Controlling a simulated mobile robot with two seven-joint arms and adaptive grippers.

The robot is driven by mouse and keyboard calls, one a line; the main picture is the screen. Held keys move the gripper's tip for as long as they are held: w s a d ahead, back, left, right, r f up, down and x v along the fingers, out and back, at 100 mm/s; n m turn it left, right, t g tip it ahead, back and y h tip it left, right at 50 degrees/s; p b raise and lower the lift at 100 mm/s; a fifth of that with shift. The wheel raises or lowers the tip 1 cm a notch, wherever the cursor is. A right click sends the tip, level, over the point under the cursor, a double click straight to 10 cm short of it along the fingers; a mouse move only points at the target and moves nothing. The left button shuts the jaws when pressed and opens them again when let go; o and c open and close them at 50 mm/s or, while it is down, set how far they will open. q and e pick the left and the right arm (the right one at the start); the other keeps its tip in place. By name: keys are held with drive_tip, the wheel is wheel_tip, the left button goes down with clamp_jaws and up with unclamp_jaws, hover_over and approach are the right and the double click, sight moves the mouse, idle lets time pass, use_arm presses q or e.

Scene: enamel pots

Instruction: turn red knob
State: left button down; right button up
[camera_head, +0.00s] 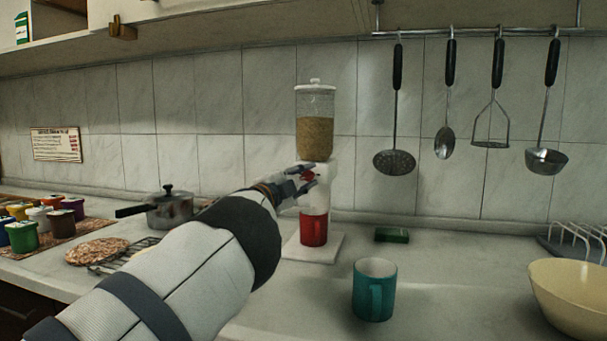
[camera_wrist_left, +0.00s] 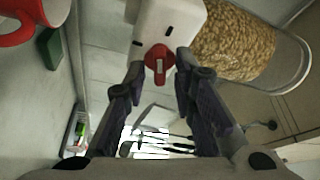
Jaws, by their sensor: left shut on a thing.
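The red knob (camera_head: 308,176) is on the front of a white dispenser (camera_head: 322,184) with a clear container of grain (camera_head: 315,125) on top. My left gripper (camera_head: 303,178) reaches it from the left and is shut on the knob. In the left wrist view the red knob (camera_wrist_left: 158,62) shows between the two fingertips of my left gripper (camera_wrist_left: 159,72), with a pale mark along its middle. A red mug (camera_head: 313,229) stands upright under the dispenser on its white base. My right gripper is in neither view.
A teal mug (camera_head: 374,290) stands in front, and a cream bowl (camera_head: 572,298) is at the right. A green block (camera_head: 392,235) lies behind the mug. A lidded pot (camera_head: 169,209) and several coloured pots are at the left. Utensils hang on the wall rail (camera_head: 480,32).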

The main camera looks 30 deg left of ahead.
use_arm(q)
drive_tip(key=shift+a+r+m+g+p, duration=0.15)
drive_tip(key=shift+m+g, duration=0.1)
drive_tip(key=shift+m, duration=0.35)
drive_tip(key=shift+d+r+m+g+p, duration=0.1)
drive_tip(key=shift+m+g, duration=0.1)
drive_tip(key=shift+m, duration=0.4)
drive_tip(key=shift+a+r+m+g+p, duration=0.15)
drive_tip(key=shift+m+g, duration=0.1)
drive_tip(key=shift+m, duration=0.35)
drive_tip(key=shift+d+f, duration=0.1)
drive_tip(key=c, duration=1.7)
unclamp_jaws()
drive_tip(key=shift+w+f, duration=0.1)
drive_tip(key=shift+f, duration=0.05)
drive_tip(key=s+a, duration=0.2)
drive_tip(key=s, duration=1)
drive_tip(key=shift+f, duration=0.1)
